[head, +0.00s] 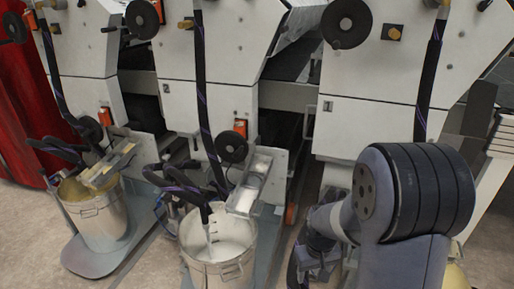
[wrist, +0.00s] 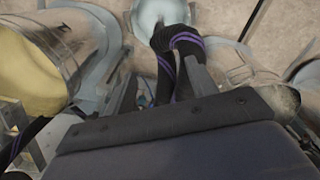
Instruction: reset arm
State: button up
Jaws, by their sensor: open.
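My arm (head: 400,205) reaches in from the lower right of the head view, in front of the machine unit marked 1. My gripper's end is low there, among dark parts, and its fingertips cannot be made out. In the wrist view my gripper (wrist: 160,78) is open, with grey fingers apart. A black hose with purple stripes (wrist: 186,42) shows between and beyond the fingers; I cannot tell whether they touch it. No object is seen held.
A bucket with white contents (head: 218,250) stands at centre, another bucket (head: 98,215) at left. A yellowish bucket (wrist: 28,80) is left in the wrist view. Hoses (head: 200,100) hang along the machine fronts. A red curtain (head: 22,105) is far left. Bare floor (head: 30,240) shows lower left.

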notch_tip(320, 180, up, 6)
jog(key=p, duration=0.3)
jog(key=shift+p, duration=0.4)
jog(key=shift+r, duration=0.1)
